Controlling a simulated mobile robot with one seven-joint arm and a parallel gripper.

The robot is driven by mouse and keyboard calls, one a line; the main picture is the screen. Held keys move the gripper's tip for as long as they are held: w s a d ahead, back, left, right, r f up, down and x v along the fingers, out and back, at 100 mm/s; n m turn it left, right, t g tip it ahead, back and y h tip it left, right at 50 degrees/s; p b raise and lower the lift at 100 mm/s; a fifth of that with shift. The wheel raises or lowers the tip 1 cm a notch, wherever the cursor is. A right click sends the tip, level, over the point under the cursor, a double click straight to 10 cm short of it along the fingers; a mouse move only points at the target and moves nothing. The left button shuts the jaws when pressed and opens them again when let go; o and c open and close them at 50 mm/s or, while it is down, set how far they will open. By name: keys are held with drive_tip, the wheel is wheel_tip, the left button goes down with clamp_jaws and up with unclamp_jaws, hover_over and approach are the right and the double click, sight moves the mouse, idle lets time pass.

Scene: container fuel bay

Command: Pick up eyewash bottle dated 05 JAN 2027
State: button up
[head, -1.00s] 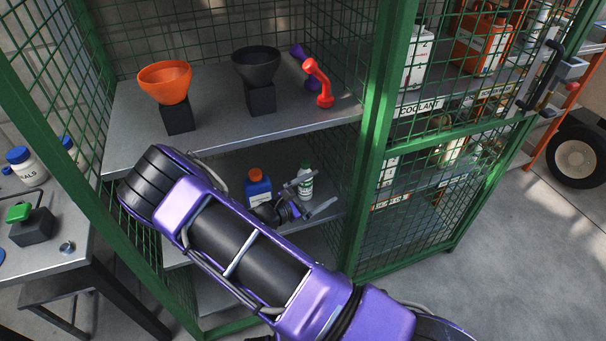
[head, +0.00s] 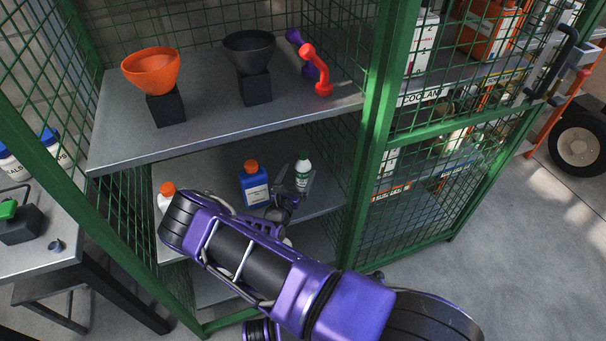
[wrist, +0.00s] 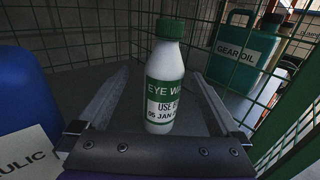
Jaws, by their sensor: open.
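The eyewash bottle (wrist: 165,88) is white with a green cap and a green label band. It stands upright in the wrist view; its label reads "EYE WA…", "USE B…" and "05 JAN 2…", with the rest turned out of sight. In the head view the bottle (head: 303,168) stands on the middle shelf of the green cage. My gripper (wrist: 160,74) is open, with one finger on each side of the bottle and a visible gap on both sides. In the head view my gripper (head: 292,184) is small and partly hidden by my arm.
A blue bottle with an orange cap (head: 255,186) stands close left of my gripper. A white, orange-capped bottle (head: 167,195) stands farther left. The cage's mesh wall is close on the right, with a teal gear oil jug (wrist: 240,60) behind it. The upper shelf (head: 200,110) overhangs.

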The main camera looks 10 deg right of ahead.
drive_tip(key=shift+d+b+x, duration=0.25)
drive_tip(key=shift+b+x, duration=0.15)
drive_tip(key=shift+x, duration=3)
drive_tip(key=shift+s, duration=0.15)
clamp_jaws()
